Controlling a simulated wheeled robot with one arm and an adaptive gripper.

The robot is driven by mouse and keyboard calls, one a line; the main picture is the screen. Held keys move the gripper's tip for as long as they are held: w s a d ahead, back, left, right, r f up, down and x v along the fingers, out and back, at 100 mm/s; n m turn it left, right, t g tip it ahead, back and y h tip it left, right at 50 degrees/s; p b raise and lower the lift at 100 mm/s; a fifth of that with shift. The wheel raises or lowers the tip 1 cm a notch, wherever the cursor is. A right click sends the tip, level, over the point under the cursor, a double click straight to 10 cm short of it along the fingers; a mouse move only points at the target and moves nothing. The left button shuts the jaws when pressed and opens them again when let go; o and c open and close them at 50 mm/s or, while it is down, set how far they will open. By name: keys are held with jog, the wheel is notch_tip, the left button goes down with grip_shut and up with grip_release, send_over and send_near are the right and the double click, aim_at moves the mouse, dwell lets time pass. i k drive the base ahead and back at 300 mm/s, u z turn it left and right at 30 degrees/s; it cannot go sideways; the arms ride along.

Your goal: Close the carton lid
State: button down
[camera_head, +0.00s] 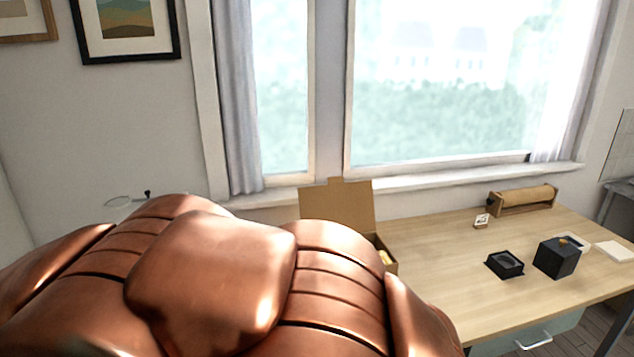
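The carton lid (338,203) is a brown cardboard flap with a small tab on its top edge. It stands raised, roughly upright, at the back left of the wooden table in front of the window. Only the right corner of the carton (391,268) shows, with something pale yellow inside. The rest of the carton is hidden behind my large copper-coloured arm, which fills the lower left of the view. My gripper is not in view, so its place relative to the lid cannot be told.
On the wooden table (450,290) stand a black box (557,258), an open black tray (505,264), a small white card (481,221), a paper roll holder (524,200) and a white pad (615,250). The table's middle is clear. A drawer handle (534,341) shows below.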

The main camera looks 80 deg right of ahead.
aim_at(350, 205)
jog(key=z, duration=0.9)
jog(key=i, duration=0.9)
jog(key=z, duration=0.95)
